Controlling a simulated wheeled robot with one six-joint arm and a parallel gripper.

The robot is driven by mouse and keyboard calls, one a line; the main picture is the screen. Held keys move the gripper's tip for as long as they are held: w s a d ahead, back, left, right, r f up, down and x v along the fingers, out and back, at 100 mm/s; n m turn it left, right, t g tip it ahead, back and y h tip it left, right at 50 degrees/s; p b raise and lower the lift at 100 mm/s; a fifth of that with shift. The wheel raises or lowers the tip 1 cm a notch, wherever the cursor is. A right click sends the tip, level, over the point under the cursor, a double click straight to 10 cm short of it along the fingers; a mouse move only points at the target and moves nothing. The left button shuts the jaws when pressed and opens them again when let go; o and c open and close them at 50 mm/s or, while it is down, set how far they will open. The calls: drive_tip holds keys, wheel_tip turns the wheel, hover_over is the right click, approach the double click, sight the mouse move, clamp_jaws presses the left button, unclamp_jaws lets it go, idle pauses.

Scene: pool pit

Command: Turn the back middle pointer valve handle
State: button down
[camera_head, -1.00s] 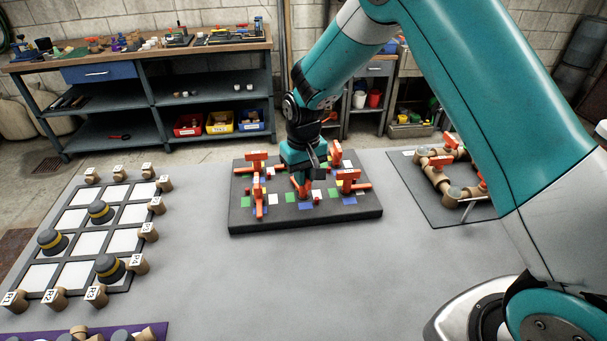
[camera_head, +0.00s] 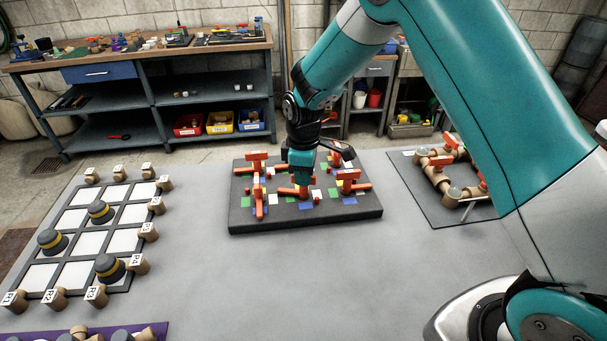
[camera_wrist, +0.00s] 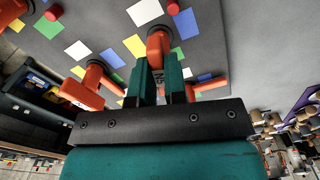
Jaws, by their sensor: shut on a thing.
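A dark board (camera_head: 245,224) carries several orange valve handles and small coloured squares. My gripper (camera_head: 302,178) points down over the board's middle and is shut on an orange pointer valve handle (camera_wrist: 158,42). In the wrist view, its round end shows just past my fingertips (camera_wrist: 161,65), and the fingers hide part of it. In the head view, an orange bar (camera_head: 288,191) shows low at my fingertips, pointing left. My gripper hides the middle of the board's back row, so I cannot tell from the picture which row the held handle is in.
Upright orange handles stand close by at left (camera_head: 257,158) and right (camera_head: 348,176) on the board. A pipe panel (camera_head: 425,205) lies to the right, and a gridded board (camera_head: 78,222) with knobs to the left.

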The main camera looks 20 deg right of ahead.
drive_tip(key=n, duration=1.2)
drive_tip(key=shift+n, duration=0.3)
drive_tip(key=n, duration=0.4)
drive_tip(key=shift+n, duration=2.2)
drive_tip(key=shift+w, duration=0.1)
drive_tip(key=c, duration=1.2)
unclamp_jaws()
drive_tip(key=shift+o, duration=0.2)
drive_tip(key=shift+r, duration=0.1)
wheel_tip(320, 180, up, 17)
drive_tip(key=b, duration=0.2)
drive_tip(key=shift+r, duration=0.15)
